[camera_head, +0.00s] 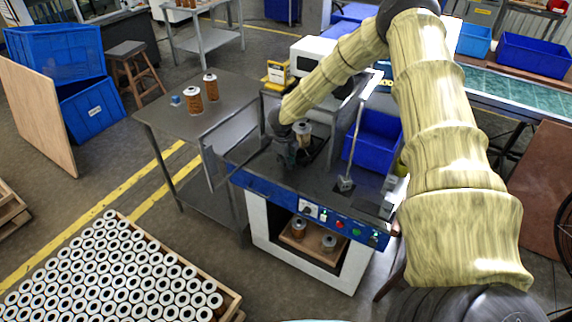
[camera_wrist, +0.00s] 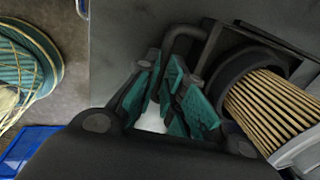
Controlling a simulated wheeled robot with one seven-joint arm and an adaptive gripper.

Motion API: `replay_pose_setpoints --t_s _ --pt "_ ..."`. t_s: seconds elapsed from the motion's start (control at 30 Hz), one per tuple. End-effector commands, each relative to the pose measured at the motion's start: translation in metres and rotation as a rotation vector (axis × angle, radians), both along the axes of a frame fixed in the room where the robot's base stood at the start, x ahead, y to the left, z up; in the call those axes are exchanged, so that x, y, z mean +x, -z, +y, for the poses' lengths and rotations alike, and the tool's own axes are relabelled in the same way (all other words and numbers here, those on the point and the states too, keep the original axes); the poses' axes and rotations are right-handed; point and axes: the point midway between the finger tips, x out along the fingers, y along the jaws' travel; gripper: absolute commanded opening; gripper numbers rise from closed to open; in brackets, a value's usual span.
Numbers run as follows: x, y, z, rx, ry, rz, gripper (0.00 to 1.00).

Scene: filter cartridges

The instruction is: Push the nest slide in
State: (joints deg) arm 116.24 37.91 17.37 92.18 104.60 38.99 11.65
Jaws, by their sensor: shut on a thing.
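My gripper (camera_head: 290,156) is low over the dark top of the blue-fronted machine (camera_head: 268,196), at its left part. In the wrist view its green-padded fingers (camera_wrist: 172,82) are shut on a grey bent bar handle (camera_wrist: 181,36) of the nest slide. The fingers hide part of the handle. A pleated tan filter cartridge (camera_wrist: 272,108) sits in the slide's round dark nest (camera_wrist: 236,72), just right of the fingers. The cartridge (camera_head: 304,129) also shows right behind my gripper in the head view. How far the slide is out cannot be told.
A metal table (camera_head: 225,97) with two brown cartridges stands left of the machine. A blue bin (camera_head: 372,140) and a thin upright post (camera_head: 354,140) stand right of my gripper. A crate of white-ended cartridges (camera_head: 232,292) lies at the lower left.

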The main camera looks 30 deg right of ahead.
Motion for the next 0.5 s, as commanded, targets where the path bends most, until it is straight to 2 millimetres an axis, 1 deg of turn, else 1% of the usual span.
replay_pose_setpoints --t_s 0.2,0.23,0.3,0.33,0.5 --pt "0.0006 -0.0008 0.0004 0.001 0.0 -0.002 0.0" --pt "0.0005 -0.0008 0.0004 0.001 0.0 -0.002 0.16" --pt "0.0004 -0.0007 0.0003 0.001 0.0 -0.002 0.29" --pt "0.0002 -0.0007 0.0002 0.001 0.0 -0.002 0.32" --pt "-0.0002 -0.0006 -0.0001 0.0 0.0 -0.001 0.32"
